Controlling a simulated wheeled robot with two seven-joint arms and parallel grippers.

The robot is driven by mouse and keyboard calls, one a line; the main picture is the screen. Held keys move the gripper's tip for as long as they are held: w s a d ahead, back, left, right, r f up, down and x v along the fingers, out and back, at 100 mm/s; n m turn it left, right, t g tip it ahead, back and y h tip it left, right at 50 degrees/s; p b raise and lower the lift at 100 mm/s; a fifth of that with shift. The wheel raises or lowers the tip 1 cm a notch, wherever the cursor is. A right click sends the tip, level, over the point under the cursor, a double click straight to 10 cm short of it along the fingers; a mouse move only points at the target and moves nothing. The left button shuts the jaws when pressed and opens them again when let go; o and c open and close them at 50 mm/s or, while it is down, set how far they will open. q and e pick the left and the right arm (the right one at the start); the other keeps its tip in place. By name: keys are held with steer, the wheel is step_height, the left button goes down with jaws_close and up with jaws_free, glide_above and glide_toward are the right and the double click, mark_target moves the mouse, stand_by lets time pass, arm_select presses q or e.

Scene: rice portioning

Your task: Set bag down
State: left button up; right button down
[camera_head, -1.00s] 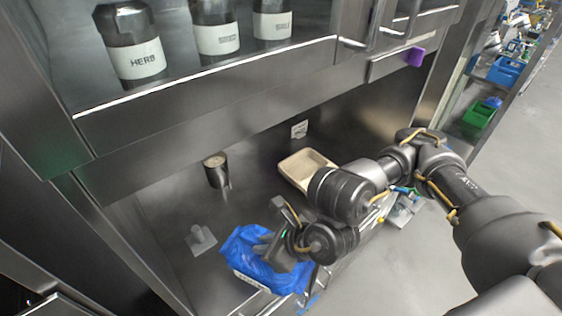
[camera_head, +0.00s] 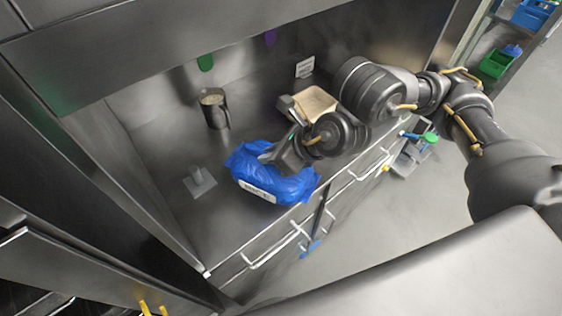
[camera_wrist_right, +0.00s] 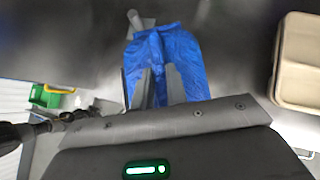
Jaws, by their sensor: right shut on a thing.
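A blue bag (camera_head: 270,183) with a white label sits at or just above the steel counter (camera_head: 215,230), near its front edge. I cannot tell whether its underside touches the counter. My right gripper (camera_head: 268,157) is shut on the top of the bag, reaching it from the right. In the right wrist view the bag (camera_wrist_right: 180,60) lies between and beyond the two fingers (camera_wrist_right: 160,88). My left gripper is not in view.
A dark cup with pale contents (camera_head: 215,110) stands behind the bag. A beige tray (camera_head: 313,103) is behind my right wrist. A small grey stand (camera_head: 199,182) is left of the bag. Drawer handles (camera_head: 280,245) line the counter front. Some counter is clear around the bag.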

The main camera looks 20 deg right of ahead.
steer(key=w+d+f, duration=0.1)
steer(key=w+b, duration=0.1)
steer(key=shift+w+d+f, duration=0.3)
steer(key=shift+d+f, duration=0.1)
steer(key=w+d+f, duration=0.3)
steer(key=w+f, duration=0.1)
steer(key=f, duration=0.4)
steer(key=shift+w+f, duration=0.35)
steer(key=shift+f+b, duration=0.1)
steer(key=shift+b, duration=0.2)
steer(key=shift+f, duration=0.1)
steer(key=c, duration=1.4)
jaws_free()
steer(key=shift+s, duration=0.1)
